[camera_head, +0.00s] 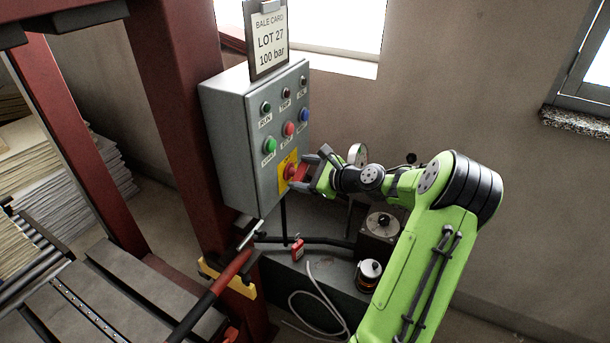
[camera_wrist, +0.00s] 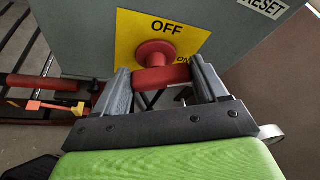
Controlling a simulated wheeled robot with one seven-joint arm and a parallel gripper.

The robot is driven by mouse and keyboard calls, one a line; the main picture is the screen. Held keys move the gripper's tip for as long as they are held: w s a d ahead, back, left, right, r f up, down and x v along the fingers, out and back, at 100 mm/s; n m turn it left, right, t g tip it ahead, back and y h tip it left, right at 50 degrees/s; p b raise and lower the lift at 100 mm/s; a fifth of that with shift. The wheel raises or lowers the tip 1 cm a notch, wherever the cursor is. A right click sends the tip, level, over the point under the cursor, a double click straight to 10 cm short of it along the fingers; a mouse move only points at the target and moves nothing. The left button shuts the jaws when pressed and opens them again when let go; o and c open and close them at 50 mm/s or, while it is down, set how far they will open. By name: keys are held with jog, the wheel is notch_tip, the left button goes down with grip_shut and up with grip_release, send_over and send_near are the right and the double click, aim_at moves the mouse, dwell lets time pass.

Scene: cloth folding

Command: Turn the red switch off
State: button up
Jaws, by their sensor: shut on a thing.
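The red switch (camera_head: 290,172) is a rotary handle on a yellow plate (camera_wrist: 195,29), low on the front of a grey control box (camera_head: 228,135). In the wrist view, the red switch (camera_wrist: 156,52) has a round boss and a bar. The bar lies roughly level, reaching toward the partly hidden ON mark at right; OFF is printed above it. My gripper (camera_wrist: 160,72) is shut on the bar, one finger at each end. In the head view, my gripper (camera_head: 306,175) meets the box front from the right. The exact turn of the bar is hard to tell.
Green, red and blue buttons (camera_head: 289,129) and lamps sit above the switch. A bale card (camera_head: 267,40) tops the box. A red-handled lever (camera_head: 232,270) and red padlock (camera_head: 297,250) are below. A red steel post (camera_head: 181,120) stands left.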

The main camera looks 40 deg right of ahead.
jog(key=n+b, duration=0.1)
jog(key=n+h+b, duration=0.1)
jog(key=t+b, duration=0.1)
jog(key=shift+a+f+n, duration=0.25)
jog(key=shift+f+n, duration=0.1)
jog(key=shift+n, duration=0.05)
jog(key=n+b, duration=0.1)
jog(key=b, duration=0.1)
jog(key=n+t+h+b, duration=0.1)
jog(key=b, duration=0.2)
jog(key=shift+s+a+f+n, duration=0.1)
jog(key=shift+a+f+n, duration=0.1)
jog(key=shift+n, duration=0.2)
jog(key=n+t+h+b, duration=0.1)
jog(key=n+b, duration=0.1)
jog(key=b, duration=0.3)
jog(key=shift+f+n, duration=0.15)
jog(key=shift+n, duration=0.15)
jog(key=shift+s+a+n+t+b, duration=0.1)
jog(key=shift+n+t+b, duration=0.55)
jog(key=shift+b, duration=0.5)
jog(key=shift+n, duration=0.25)
jog(key=o, duration=1.1)
jog(key=shift+c, duration=0.2)
jog(key=shift+s, duration=0.15)
